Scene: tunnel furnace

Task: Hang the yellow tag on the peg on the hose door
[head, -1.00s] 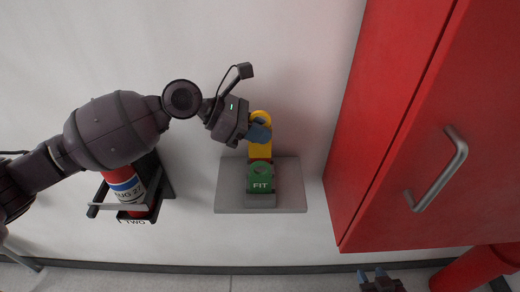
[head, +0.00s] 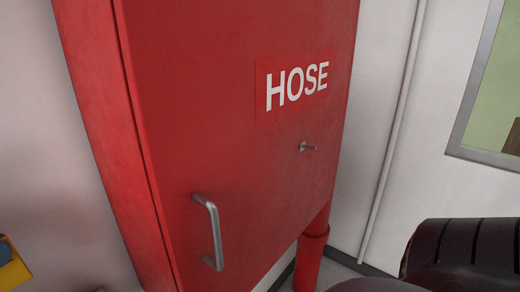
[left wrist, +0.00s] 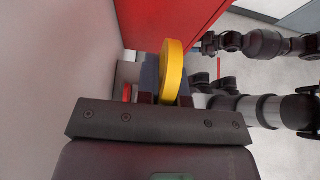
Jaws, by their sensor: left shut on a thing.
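The yellow tag (head: 17,262) shows at the lower left edge of the head view, with a blue fingertip of my left gripper (head: 6,252) against it. In the left wrist view the yellow tag (left wrist: 172,72) stands edge-on between the fingers of my left gripper (left wrist: 168,88), which is shut on it. The small metal peg (head: 308,147) sticks out of the red hose door (head: 215,120), below the HOSE label (head: 297,85). The peg is bare, and the tag is well to its left. My right gripper (left wrist: 207,43) shows small in the left wrist view; its jaws are unclear.
A metal handle (head: 211,232) sticks out of the door, left of and below the peg. A red pipe (head: 311,258) runs down under the cabinet. A thin white wall pipe (head: 392,130) and a framed window (head: 490,90) are at the right. The space before the peg is clear.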

